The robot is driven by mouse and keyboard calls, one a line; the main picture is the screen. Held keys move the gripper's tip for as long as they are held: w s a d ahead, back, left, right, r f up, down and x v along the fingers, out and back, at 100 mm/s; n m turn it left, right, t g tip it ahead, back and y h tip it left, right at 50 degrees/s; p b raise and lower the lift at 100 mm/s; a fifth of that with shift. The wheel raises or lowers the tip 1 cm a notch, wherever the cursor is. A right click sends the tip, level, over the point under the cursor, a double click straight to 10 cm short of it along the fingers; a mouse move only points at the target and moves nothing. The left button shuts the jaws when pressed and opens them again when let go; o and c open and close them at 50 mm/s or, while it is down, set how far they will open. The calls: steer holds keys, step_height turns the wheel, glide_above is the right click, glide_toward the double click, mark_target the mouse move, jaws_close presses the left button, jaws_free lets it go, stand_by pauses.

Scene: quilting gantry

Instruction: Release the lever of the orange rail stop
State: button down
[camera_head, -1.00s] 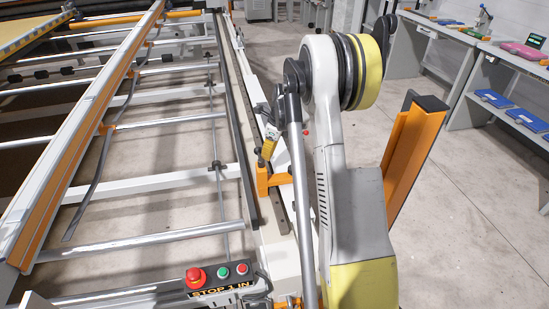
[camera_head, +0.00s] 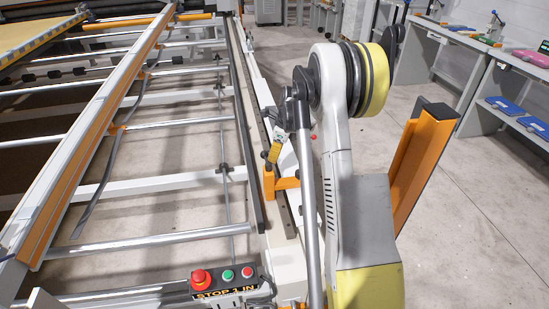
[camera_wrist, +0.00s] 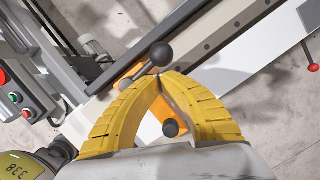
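The orange rail stop (camera_head: 286,183) sits on the gantry's side rail in the head view. In the wrist view its orange body (camera_wrist: 178,112) shows between and behind my fingers. One black ball knob (camera_wrist: 160,54) stands just beyond my fingertips, with a short dark stem running toward them. A second black knob (camera_wrist: 170,128) shows between the fingers. I cannot tell for sure which knob belongs to the lever. My gripper (camera_wrist: 157,77) has curved yellow fingers with the tips together at the stem; whether they clamp it is unclear. In the head view my gripper (camera_head: 275,154) is small, just above the stop.
A control box (camera_head: 224,280) with a red stop button and smaller green and red buttons is at the near end. The long rail (camera_head: 243,130) runs beside the stop. Roller bars lie left. Workbenches (camera_head: 430,50) stand at the back right, with open floor before them.

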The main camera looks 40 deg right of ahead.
mark_target(262, 157)
steer(key=a+n, duration=0.1)
steer(key=n, duration=0.2)
steer(key=w+a+n+g+p, duration=0.1)
steer(key=n, duration=0.3)
steer(key=w+a+n+g+y, duration=0.1)
steer(key=n, duration=0.3)
steer(key=shift+w+a, duration=0.15)
steer(key=shift+w, duration=0.05)
steer(key=shift+s+a+p, duration=0.15)
steer(key=shift+a+p, duration=0.15)
steer(key=shift+a, duration=0.85)
steer(key=shift+d, duration=0.1)
